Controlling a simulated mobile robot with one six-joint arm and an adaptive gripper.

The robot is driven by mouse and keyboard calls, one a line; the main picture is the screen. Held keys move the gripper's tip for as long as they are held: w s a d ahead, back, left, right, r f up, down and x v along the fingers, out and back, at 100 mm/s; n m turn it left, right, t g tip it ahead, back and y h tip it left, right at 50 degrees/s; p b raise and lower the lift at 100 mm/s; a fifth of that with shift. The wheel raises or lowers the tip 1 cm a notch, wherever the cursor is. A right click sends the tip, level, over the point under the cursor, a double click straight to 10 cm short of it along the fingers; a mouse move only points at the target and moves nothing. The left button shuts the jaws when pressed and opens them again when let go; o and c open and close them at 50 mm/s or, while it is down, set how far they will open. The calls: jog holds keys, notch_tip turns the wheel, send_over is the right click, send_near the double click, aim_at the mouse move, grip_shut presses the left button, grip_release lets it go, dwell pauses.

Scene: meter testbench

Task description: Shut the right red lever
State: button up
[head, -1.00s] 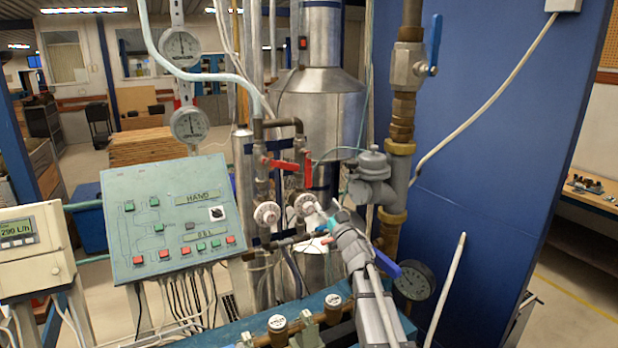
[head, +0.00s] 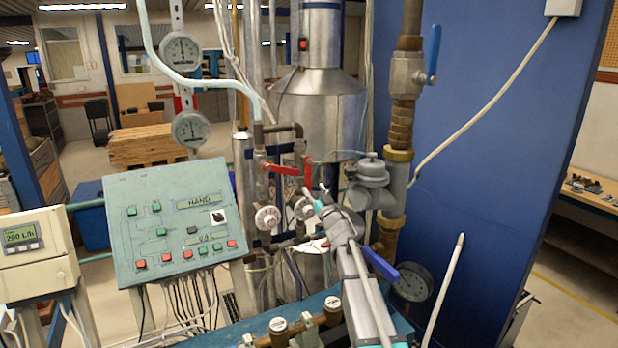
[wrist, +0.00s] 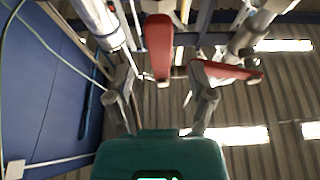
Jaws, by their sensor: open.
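The right red lever (head: 308,167) stands roughly upright on its pipe in the head view. The left red lever (head: 280,168) beside it lies nearly level. My gripper (head: 315,190) is open just below the right lever, with its fingers pointing up. In the wrist view, the right lever (wrist: 158,45) hangs between and beyond the open fingers (wrist: 162,92), apparently untouched. The left lever (wrist: 228,70) shows at the right, partly behind one finger. The lower end of the right lever is close to my fingertips, and exact contact cannot be told in the head view.
Two round white handwheels (head: 267,217) sit below the levers, one partly covered by my gripper. A grey regulator (head: 371,180) and brass pipe (head: 397,165) stand close on the right. A control panel (head: 175,220) is at the left. The blue wall (head: 490,130) bounds the right.

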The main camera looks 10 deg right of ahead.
aim_at(309, 182)
jog(key=shift+p+x, duration=0.7)
jog(key=shift+x, duration=1.7)
